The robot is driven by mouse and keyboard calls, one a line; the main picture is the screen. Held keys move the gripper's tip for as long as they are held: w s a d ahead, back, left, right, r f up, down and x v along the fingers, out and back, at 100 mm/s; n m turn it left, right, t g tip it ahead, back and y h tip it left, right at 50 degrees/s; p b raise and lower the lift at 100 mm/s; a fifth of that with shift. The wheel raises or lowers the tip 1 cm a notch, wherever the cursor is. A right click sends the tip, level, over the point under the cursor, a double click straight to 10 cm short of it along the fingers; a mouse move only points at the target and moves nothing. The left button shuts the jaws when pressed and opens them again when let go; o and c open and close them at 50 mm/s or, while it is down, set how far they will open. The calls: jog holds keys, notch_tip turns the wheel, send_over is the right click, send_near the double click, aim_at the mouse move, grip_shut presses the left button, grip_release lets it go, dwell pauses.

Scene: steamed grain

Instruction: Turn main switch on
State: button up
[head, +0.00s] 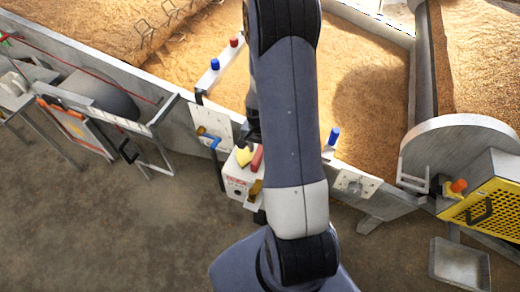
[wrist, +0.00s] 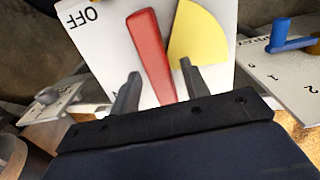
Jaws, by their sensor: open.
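The main switch is a white box (head: 236,184) with a red lever (head: 257,158) and a yellow sector (head: 243,157), at the middle of the head view. In the wrist view its white face (wrist: 103,45) carries the word OFF at upper left, upside down. The red lever (wrist: 150,50) slants up and left, with the yellow sector (wrist: 200,35) to its right. My gripper (wrist: 160,70) is open, its two fingers apart on either side of the lever in the picture. Whether they touch it is unclear. In the head view my arm hides most of the gripper.
A panel with a blue handle (head: 209,141) stands left of the switch box; a blue handle (wrist: 290,38) shows at right in the wrist view. A grain bed (head: 360,110) lies behind the wall. A yellow grille box (head: 490,212) is at right. Floor at front left is clear.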

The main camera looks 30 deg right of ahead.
jog(key=shift+f, duration=0.4)
grip_shut()
dwell(0.4)
